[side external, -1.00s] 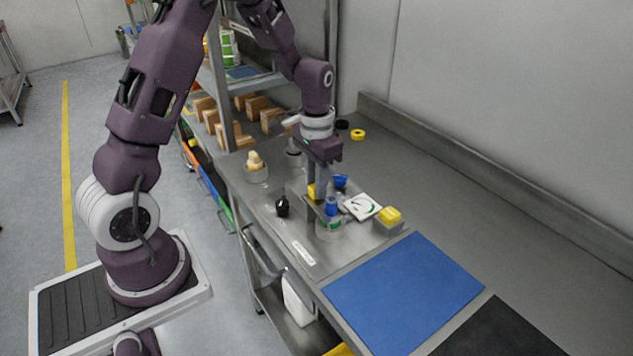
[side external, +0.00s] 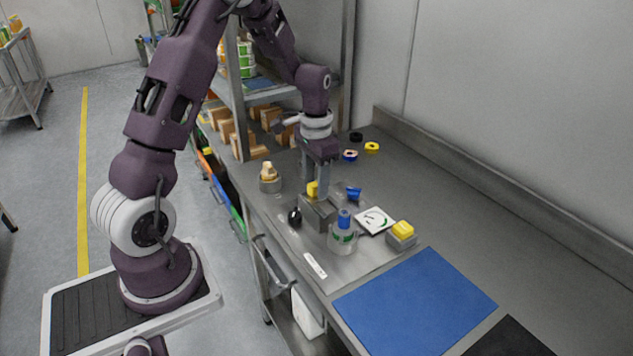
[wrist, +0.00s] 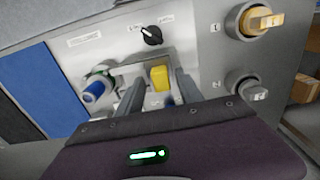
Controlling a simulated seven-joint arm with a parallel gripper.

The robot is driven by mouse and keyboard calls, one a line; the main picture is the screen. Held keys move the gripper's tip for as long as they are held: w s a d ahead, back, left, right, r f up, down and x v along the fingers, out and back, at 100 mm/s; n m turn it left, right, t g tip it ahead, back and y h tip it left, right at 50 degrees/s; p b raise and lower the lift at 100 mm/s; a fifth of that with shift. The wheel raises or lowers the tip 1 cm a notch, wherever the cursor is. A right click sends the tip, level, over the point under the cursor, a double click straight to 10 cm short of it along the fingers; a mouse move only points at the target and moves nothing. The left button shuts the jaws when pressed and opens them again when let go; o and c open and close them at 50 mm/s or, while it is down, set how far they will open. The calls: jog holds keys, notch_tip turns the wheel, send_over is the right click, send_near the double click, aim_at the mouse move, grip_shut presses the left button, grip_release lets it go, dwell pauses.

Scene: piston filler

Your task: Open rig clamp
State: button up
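The rig has a grey block (side external: 318,213) with a small yellow handle (side external: 312,190), which looks like the clamp. In the wrist view the yellow handle (wrist: 159,77) shows between and beyond my fingertips. My gripper (wrist: 157,88) points down over the block; its two fingers are apart with a visible gap, and I see no clear contact with the handle. In the side view my gripper (side external: 315,190) is right at the handle and partly covers it.
A black knob (side external: 294,217) sits left of the block. A white dial card (side external: 375,219), a blue piece (side external: 354,193) and a yellow-topped grey box (side external: 402,232) lie to its right. A blue mat (side external: 415,300) covers the bench nearer the camera. A knobbed post (side external: 268,178) stands behind.

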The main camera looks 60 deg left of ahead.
jog(key=shift+d+r, duration=0.1)
jog(key=shift+r, duration=3.5)
notch_tip(320, 180, up, 6)
jog(key=t, duration=0.1)
send_over(318, 209)
jog(key=s+d+r+t, duration=0.1)
jog(key=s+d+r, duration=0.3)
jog(key=s+d+r+t, duration=0.1)
jog(key=s+d, duration=0.3)
jog(key=s, duration=0.3)
jog(key=s+d+r+t, duration=0.1)
jog(key=s+d, duration=0.3)
jog(key=s, duration=0.4)
jog(key=shift+d+r+t, duration=0.2)
jog(key=shift+r+t, duration=0.1)
jog(key=shift+t, duration=0.5)
